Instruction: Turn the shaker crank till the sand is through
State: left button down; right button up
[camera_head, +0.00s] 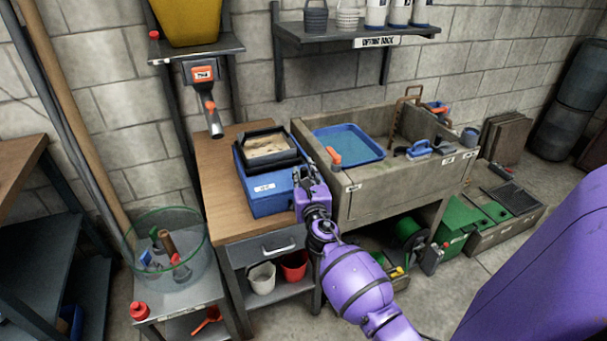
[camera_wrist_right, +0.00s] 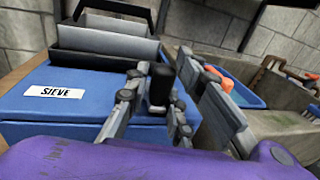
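The shaker is a blue box (camera_head: 268,199) marked SIEVE in the wrist view (camera_wrist_right: 30,88). A black-rimmed tray (camera_head: 262,160) with pale sand (camera_head: 268,146) sits on top of it; the wrist view shows the tray's grey wall (camera_wrist_right: 105,42). The crank's black upright knob (camera_wrist_right: 161,84) stands at the box's right side. My right gripper (camera_head: 307,178) is at that side, its fingers (camera_wrist_right: 158,95) on either side of the knob. A gap shows left of the knob, so the fingers look open around it. The crank's arm is hidden. My left gripper is not in view.
The box stands on a wooden bench (camera_head: 222,180). Close to the right is a stone trough (camera_head: 400,180) with a blue tray (camera_head: 348,150). A spout (camera_head: 212,115) hangs at the back left, and a glass bin (camera_head: 170,255) stands front left.

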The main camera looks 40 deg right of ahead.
grip_shut()
jog(key=shift+d+n+y, duration=0.1)
jog(key=shift+n+y, duration=0.2)
jog(key=shift+y, duration=0.1)
dwell(0.4)
